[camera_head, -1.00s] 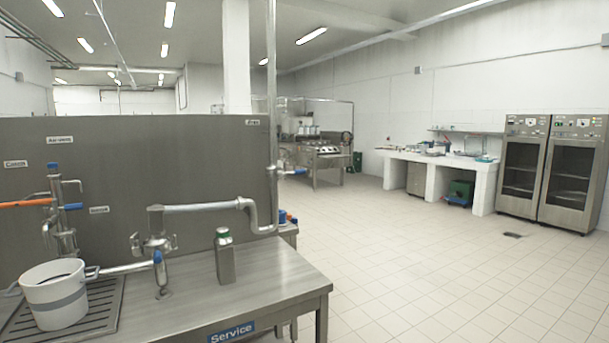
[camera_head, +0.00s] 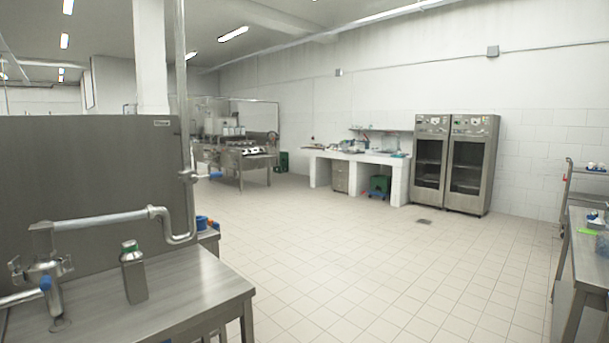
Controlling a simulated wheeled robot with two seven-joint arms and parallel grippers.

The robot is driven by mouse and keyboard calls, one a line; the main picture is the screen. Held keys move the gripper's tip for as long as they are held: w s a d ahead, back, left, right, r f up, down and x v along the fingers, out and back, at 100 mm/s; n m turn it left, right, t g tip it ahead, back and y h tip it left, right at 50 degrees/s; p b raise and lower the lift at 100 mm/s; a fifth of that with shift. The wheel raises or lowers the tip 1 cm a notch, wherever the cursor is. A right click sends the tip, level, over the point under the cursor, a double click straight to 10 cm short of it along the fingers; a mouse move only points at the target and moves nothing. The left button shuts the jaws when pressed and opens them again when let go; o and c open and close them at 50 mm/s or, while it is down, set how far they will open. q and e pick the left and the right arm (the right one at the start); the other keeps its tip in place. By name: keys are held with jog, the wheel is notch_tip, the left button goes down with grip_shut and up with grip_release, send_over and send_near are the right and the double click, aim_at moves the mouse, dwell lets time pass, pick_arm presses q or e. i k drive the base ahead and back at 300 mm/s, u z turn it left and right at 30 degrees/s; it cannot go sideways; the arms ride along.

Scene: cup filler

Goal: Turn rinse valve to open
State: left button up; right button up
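A valve with a blue handle (camera_head: 46,284) stands on the steel service table at the lower left, joined to metal pipework. Another small blue handle (camera_head: 215,175) sits on the vertical pipe (camera_head: 183,120) at the table's far end. I cannot tell which of these is the rinse valve, as the one label in view (camera_head: 161,123) is too small to read. Neither of my grippers is in view.
The steel table (camera_head: 170,300) fills the lower left, with a green-capped metal bottle (camera_head: 133,272) on it. A wide tiled floor (camera_head: 370,260) lies clear. Two glass-door cabinets (camera_head: 453,165) stand at the back wall. A side table (camera_head: 585,245) stands at the right edge.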

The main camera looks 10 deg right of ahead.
aim_at(193, 178)
jog(key=z, duration=0.6)
jog(key=i, duration=5.4)
jog(key=u, duration=4.25)
